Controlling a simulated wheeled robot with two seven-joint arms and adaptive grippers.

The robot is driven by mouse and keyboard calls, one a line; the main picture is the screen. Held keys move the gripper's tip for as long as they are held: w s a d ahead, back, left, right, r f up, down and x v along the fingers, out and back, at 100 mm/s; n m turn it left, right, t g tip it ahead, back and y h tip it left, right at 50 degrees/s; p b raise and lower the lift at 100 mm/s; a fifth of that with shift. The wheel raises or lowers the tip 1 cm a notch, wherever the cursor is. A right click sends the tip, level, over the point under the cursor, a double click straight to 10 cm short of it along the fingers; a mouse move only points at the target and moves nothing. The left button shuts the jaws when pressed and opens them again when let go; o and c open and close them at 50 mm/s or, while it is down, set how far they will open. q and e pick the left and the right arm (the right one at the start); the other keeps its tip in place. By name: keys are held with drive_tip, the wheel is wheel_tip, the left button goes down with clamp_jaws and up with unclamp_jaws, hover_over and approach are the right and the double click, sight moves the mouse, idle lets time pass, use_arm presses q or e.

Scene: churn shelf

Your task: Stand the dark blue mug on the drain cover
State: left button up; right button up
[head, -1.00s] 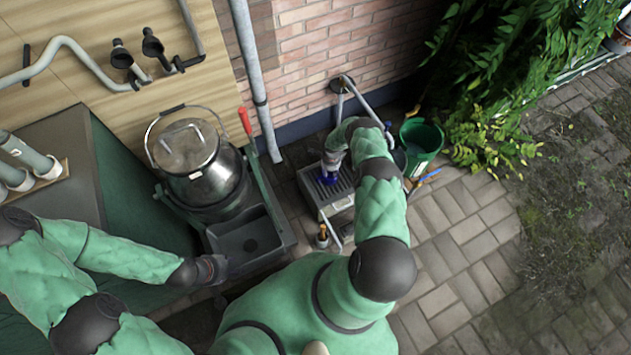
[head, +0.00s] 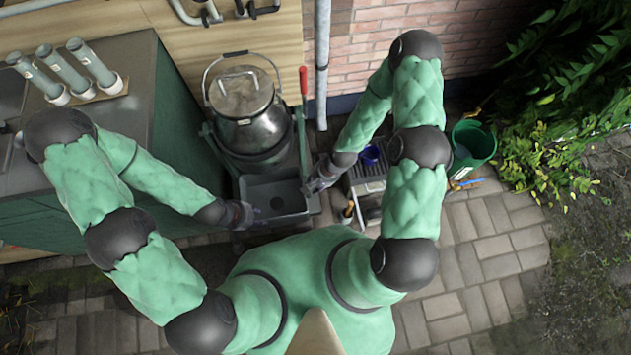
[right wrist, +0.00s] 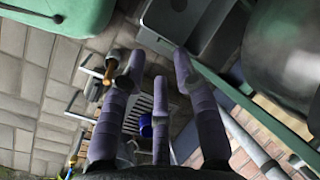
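The dark blue mug (head: 370,155) stands on the grey slatted drain cover (head: 370,186), apart from my grippers; its opening appears to face up. My right forearm hides part of the cover. In the right wrist view the mug (right wrist: 146,126) shows behind the spread fingers, with slats of the drain cover (right wrist: 141,102) beside it. My right gripper (head: 312,184) is open and empty, left of the cover near the grey tray; its fingers also show in the wrist view (right wrist: 160,70). My left gripper (head: 243,214) is at the tray's left side; its fingers are too small to read.
The grey tray (head: 282,190) sits in front of the metal churn (head: 245,110). A red-handled lever (head: 303,85) rises beside the churn. A brush-like item (head: 347,212) stands near the cover. A green bucket (head: 470,145) is to the right. Paving at lower right is clear.

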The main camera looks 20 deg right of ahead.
drive_tip(key=s+a+r+n, duration=0.2)
drive_tip(key=s+r+n, duration=0.1)
drive_tip(key=s+r, duration=0.2)
drive_tip(key=shift+s+r+n, duration=0.25)
drive_tip(key=shift+s+n, duration=0.15)
drive_tip(key=shift+s, duration=0.8)
drive_tip(key=shift+d, duration=0.1)
